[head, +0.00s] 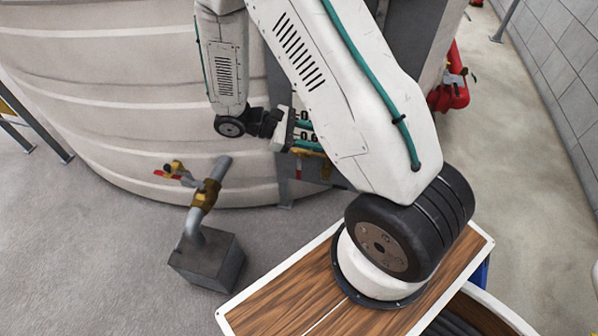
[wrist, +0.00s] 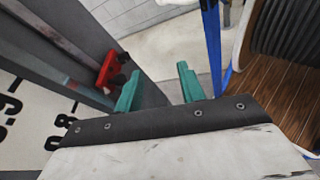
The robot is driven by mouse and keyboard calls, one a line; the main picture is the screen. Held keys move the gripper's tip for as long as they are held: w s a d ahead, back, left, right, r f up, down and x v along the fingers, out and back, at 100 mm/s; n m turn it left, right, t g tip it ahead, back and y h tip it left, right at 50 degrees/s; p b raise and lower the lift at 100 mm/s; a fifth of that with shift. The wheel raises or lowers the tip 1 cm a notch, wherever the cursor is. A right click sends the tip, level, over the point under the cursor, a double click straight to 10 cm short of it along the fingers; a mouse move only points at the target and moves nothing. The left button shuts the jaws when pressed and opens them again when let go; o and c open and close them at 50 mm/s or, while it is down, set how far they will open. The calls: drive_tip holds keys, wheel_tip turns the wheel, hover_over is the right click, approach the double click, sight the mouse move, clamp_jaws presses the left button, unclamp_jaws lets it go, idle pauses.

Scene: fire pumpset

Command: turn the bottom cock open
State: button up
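My gripper (head: 304,135) is in front of the gauge board on the tank in the head view. In the wrist view its two teal fingers (wrist: 157,80) stand apart with nothing between them. A small red part with a dark knob (wrist: 110,75) sits on the grey upright left of the fingers, apart from them. In the head view a red handle (head: 298,169) hangs just below my gripper, near a brass-coloured fitting. My arm hides much of this area, and I cannot tell for sure which part is the bottom cock.
A brass valve (head: 205,196) with a red lever sits on a grey pipe rising from a block (head: 207,262) on the floor. The large ribbed tank (head: 100,80) fills the back. Red equipment (head: 452,88) stands at right. The floor (head: 80,250) at left is clear.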

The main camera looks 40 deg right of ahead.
drive_tip(key=w+d+f+n+t+h, duration=0.1)
drive_tip(key=d+f+n+t+h, duration=0.15)
drive_tip(key=f, duration=0.45)
drive_tip(key=w+d+f+n+t+h, duration=0.1)
drive_tip(key=w+f+n+t+h, duration=0.2)
drive_tip(key=f, duration=0.4)
drive_tip(key=n+t+y, duration=0.2)
drive_tip(key=n+t, duration=1)
drive_tip(key=t, duration=0.2)
approach(298, 175)
drive_tip(key=x, duration=0.4)
drive_tip(key=shift+s+d+f, duration=0.1)
drive_tip(key=shift+d+f, duration=0.1)
drive_tip(key=shift+d, duration=0.25)
drive_tip(key=shift+w+d+y, duration=0.15)
drive_tip(key=shift+w+y, duration=0.1)
drive_tip(key=shift+w, duration=0.1)
drive_tip(key=shift+x, duration=3.5)
drive_tip(key=shift+r, duration=0.15)
drive_tip(key=shift+c, duration=0.3)
